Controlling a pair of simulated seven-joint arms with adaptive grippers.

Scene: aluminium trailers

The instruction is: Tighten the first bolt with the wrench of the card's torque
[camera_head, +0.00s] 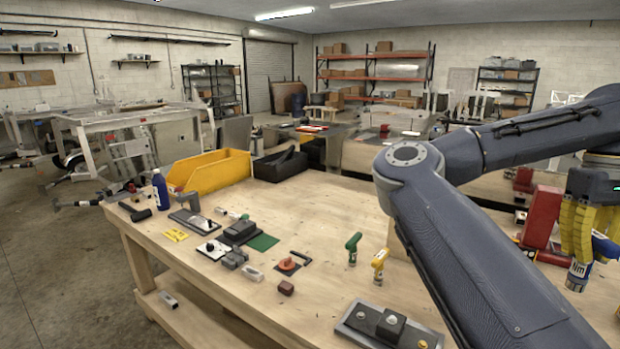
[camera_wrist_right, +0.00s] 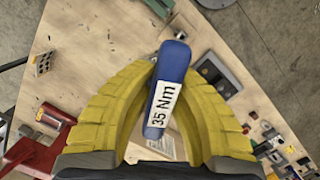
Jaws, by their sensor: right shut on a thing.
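My right gripper (camera_head: 582,235) has yellow fingers and is shut on the blue torque wrench (camera_head: 604,246) at the right side of the bench. In the right wrist view, the fingers (camera_wrist_right: 160,95) close around the blue handle (camera_wrist_right: 172,62), whose white label reads "35 Nm". A dark plate with a block and round bolt-like heads (camera_head: 390,325) lies at the bench's front edge, apart from the gripper. I cannot tell which bolt is the first. I cannot make out a torque card. My left gripper is not in view.
Green (camera_head: 352,248) and yellow (camera_head: 380,264) handled tools stand mid-bench. A red stand (camera_head: 541,218) is beside the right gripper. A yellow bin (camera_head: 212,172), a black tray (camera_head: 280,165) and small tools occupy the far left. Bare wood (camera_head: 315,215) lies between.

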